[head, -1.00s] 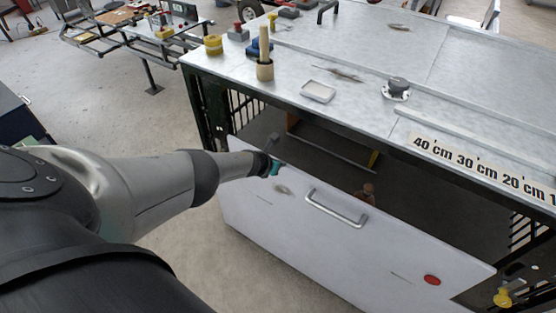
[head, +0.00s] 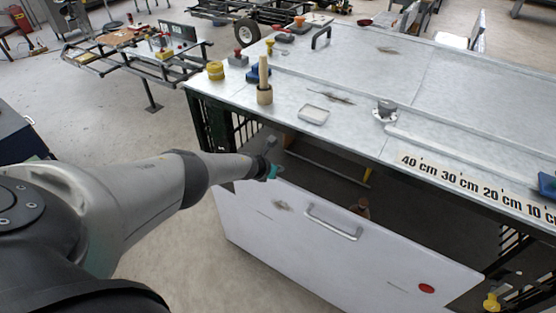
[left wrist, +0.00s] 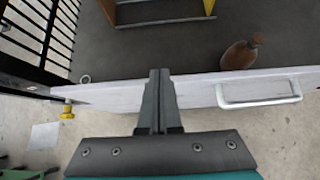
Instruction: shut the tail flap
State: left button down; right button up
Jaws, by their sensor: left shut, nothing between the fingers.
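The tail flap (head: 300,240) is a pale panel with a bar handle (head: 333,221) and a red dot (head: 426,288). It stands ajar at the front of the metal bench, with a gap behind its upper edge. In the left wrist view the flap (left wrist: 200,90) crosses as a pale strip, its handle (left wrist: 260,93) at the right. My left gripper (head: 271,143) is at the flap's upper edge, left of the handle. Its shut, empty fingers (left wrist: 160,75) overlap that edge; I cannot tell whether they touch. My right gripper is not in view.
A brown bottle (head: 359,208) stands inside the bench behind the flap. A yellow knob (head: 492,302) sits at the bench's lower right. Open floor lies left.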

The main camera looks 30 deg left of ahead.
pick_arm(q)
jog(key=shift+w+r, duration=0.45)
jog(key=shift+r, duration=0.4)
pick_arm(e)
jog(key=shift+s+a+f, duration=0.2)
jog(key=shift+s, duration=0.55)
pick_arm(q)
jog(key=shift+s, duration=0.2)
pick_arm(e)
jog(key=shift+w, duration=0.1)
